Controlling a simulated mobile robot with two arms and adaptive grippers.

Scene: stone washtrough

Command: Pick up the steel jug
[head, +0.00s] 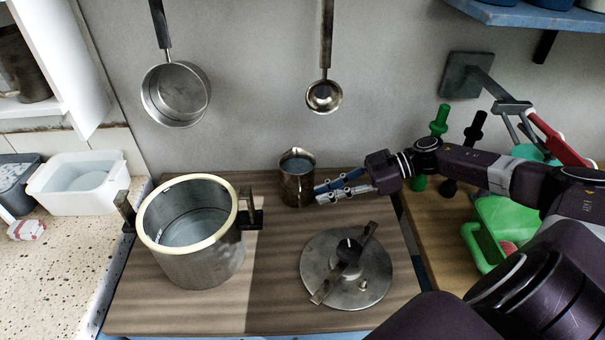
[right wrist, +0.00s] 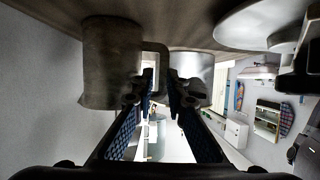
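The steel jug (head: 297,180) stands upright on the wooden worktop near the back wall, its open mouth up. My right gripper (head: 322,190) reaches in from the right, with its fingertips close beside the jug's right side. In the right wrist view the jug (right wrist: 108,62) fills the upper left, and its handle (right wrist: 160,50) shows between the two fingertips (right wrist: 159,85). The fingers look apart, with a gap around the handle; I cannot tell whether either touches it. My left gripper is not in view.
A large pot (head: 195,262) stands left of the jug, and a round lid (head: 374,262) lies in front of it. A pan (head: 176,95) and a ladle (head: 324,97) hang on the wall above. A green crate (head: 480,250) and green and black bottles stand to the right.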

